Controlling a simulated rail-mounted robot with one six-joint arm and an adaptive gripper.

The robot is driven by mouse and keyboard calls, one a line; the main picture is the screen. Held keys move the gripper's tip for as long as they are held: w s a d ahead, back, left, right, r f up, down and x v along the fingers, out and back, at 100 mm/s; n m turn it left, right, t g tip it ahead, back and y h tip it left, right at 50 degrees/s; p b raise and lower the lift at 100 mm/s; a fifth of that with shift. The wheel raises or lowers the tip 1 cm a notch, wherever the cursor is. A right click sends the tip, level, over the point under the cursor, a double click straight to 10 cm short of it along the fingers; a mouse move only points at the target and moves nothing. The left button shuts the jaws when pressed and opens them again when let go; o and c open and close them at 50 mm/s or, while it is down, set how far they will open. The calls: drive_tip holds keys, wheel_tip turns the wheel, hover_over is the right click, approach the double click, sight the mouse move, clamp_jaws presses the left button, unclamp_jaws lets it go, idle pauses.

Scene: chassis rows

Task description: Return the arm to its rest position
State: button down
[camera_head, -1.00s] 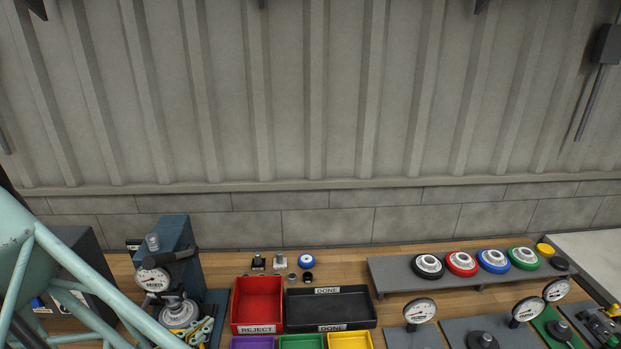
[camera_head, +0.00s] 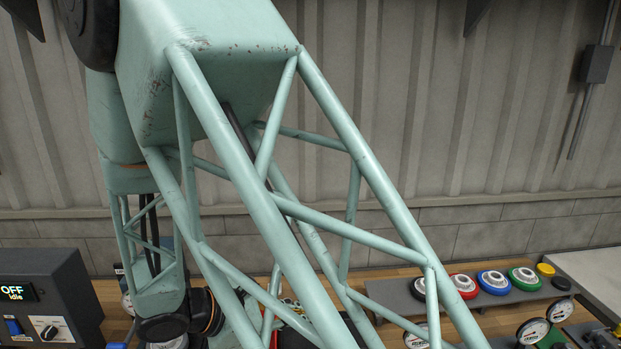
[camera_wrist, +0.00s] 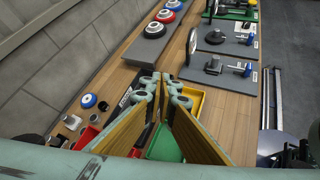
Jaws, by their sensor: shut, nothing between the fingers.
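My gripper (camera_wrist: 165,88) shows in the wrist view with its two fingers meeting at the tips. It is shut and empty, with tan inner pads. It hangs over the bench (camera_wrist: 118,62), above the bins. My teal lattice arm fills the left and middle of the head view and covers much of the bench. The gripper's fingertips cannot be made out there.
In the wrist view, a red bin (camera_wrist: 86,138), a green bin (camera_wrist: 163,146) and a yellow bin (camera_wrist: 191,99) lie below the fingers. A grey shelf (camera_head: 399,298) holds several coloured round parts. A control box (camera_head: 70,292) reading "OFF Idle" stands at left.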

drive_tip(key=s+d+r+m+g+y+b, duration=0.1)
drive_tip(key=s+d+r+m+g, duration=0.1)
drive_tip(key=s+d+m, duration=0.35)
drive_tip(key=s+d+r+m+g+y+b, duration=0.2)
drive_tip(key=d+r, duration=0.1)
drive_tip(key=d, duration=0.6)
drive_tip(key=s+d+r+m+g+y+b, duration=0.1)
drive_tip(key=s+d+r+m+g, duration=0.2)
drive_tip(key=d, duration=0.4)
drive_tip(key=s+r+m+t+y, duration=0.1)
drive_tip(key=s+r+m, duration=0.2)
drive_tip(key=s, duration=0.4)
drive_tip(key=s+r+m+t+y+b, duration=0.1)
drive_tip(key=s+r+m+t+y, duration=0.1)
drive_tip(key=s+r+m, duration=0.2)
drive_tip(key=s+d+r+m+t+y+b, duration=0.1)
drive_tip(key=s+r+m+y, duration=0.1)
drive_tip(key=s, duration=0.7)
drive_tip(key=shift+s+r+m+t, duration=0.3)
drive_tip(key=shift+r+m, duration=0.45)
drive_tip(key=shift+r, duration=0.5)
drive_tip(key=shift+d+r, duration=0.1)
